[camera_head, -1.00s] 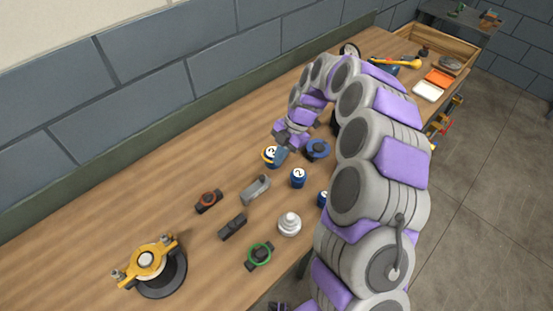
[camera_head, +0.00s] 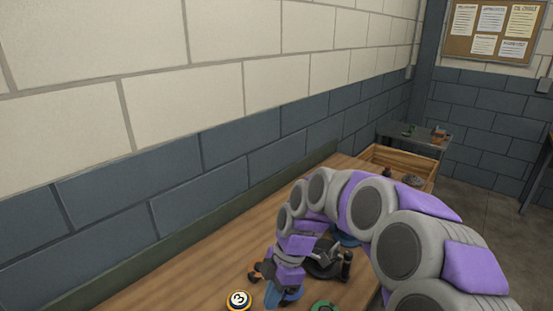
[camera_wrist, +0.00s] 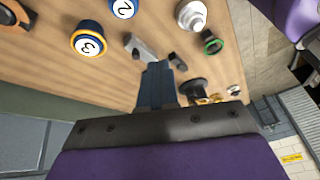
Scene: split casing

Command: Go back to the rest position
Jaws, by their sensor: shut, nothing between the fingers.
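My gripper (camera_head: 265,271) hangs low over the wooden bench in the head view, with my arm arching down to it from the right. In the wrist view its dark fingers (camera_wrist: 157,72) are together, with no part held between them. A round part marked 3 with a yellow ring (camera_head: 238,299) lies on the bench to the left of the gripper. It also shows in the wrist view (camera_wrist: 88,42). My arm hides some of the bench.
The wrist view shows a blue part marked 2 (camera_wrist: 122,8), a white stepped part (camera_wrist: 192,15), a green ring part (camera_wrist: 212,42) and a grey bracket (camera_wrist: 138,48) on the bench. A wooden crate (camera_head: 402,159) is at the far end. A brick wall (camera_head: 150,180) runs alongside.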

